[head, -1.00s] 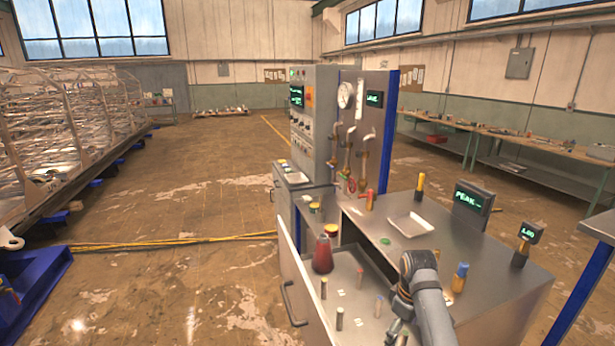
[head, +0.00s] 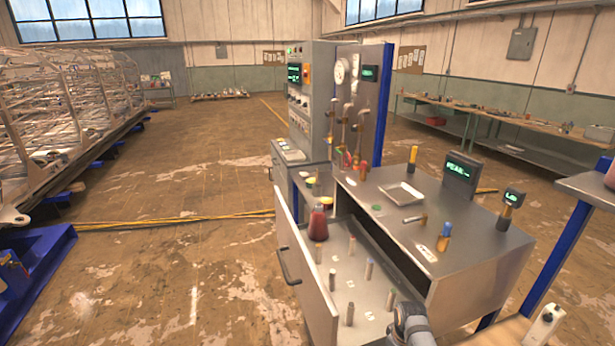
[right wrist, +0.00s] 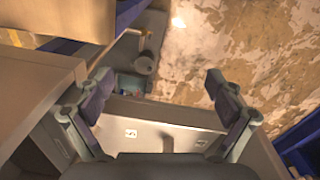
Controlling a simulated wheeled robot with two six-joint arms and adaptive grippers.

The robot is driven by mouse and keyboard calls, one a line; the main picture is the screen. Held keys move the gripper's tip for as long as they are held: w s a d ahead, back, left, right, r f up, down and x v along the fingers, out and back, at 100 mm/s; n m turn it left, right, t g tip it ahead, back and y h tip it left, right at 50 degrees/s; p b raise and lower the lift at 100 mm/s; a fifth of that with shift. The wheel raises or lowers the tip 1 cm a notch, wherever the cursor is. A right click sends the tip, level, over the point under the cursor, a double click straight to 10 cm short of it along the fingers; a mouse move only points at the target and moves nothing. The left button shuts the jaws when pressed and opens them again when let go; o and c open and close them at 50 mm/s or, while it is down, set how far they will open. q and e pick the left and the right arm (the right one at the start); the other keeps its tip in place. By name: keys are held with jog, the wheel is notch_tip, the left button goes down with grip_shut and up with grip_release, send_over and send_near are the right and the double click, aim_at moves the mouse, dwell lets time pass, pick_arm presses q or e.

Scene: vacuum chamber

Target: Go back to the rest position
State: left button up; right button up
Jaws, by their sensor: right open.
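My right gripper (right wrist: 157,78) is open and empty in the right wrist view, with its two fingers spread wide. A grey surface with small white marks (right wrist: 131,133) lies beyond the fingers. In the head view only a part of my right arm (head: 410,322) shows at the bottom edge, in front of the open drawer (head: 318,283); its fingers are out of that picture. My left gripper is in neither view.
The drawer holds a red flask (head: 318,224) and several small cylinders. The steel bench top (head: 462,245) carries a white tray (head: 402,193), a blue-capped bottle (head: 444,236) and display units (head: 460,170). Open floor (head: 190,265) lies to the left.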

jog(key=s+f+m+b, duration=0.1)
jog(key=s+f+b, duration=0.1)
jog(key=s+f, duration=0.5)
jog(key=s+d+f+m+b, duration=0.1)
jog(key=s+f, duration=0.3)
jog(key=f, duration=0.6)
jog(key=s+f+m+b, duration=0.1)
jog(key=s+f+b, duration=0.1)
jog(key=s+f, duration=0.5)
pick_arm(q)
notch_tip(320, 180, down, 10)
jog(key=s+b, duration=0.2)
jog(key=b, duration=0.2)
pick_arm(e)
jog(key=s+d+f+m, duration=0.1)
jog(key=s+f, duration=0.6)
jog(key=s, duration=0.5)
jog(key=s+f+m, duration=0.1)
jog(key=s+f, duration=0.7)
jog(key=s, duration=0.3)
jog(key=shift+s+d+f+m+t+h, duration=0.25)
jog(key=shift+s+d+m+t+h, duration=0.05)
jog(key=shift+s+d+t, duration=0.1)
jog(key=shift+a, duration=0.1)
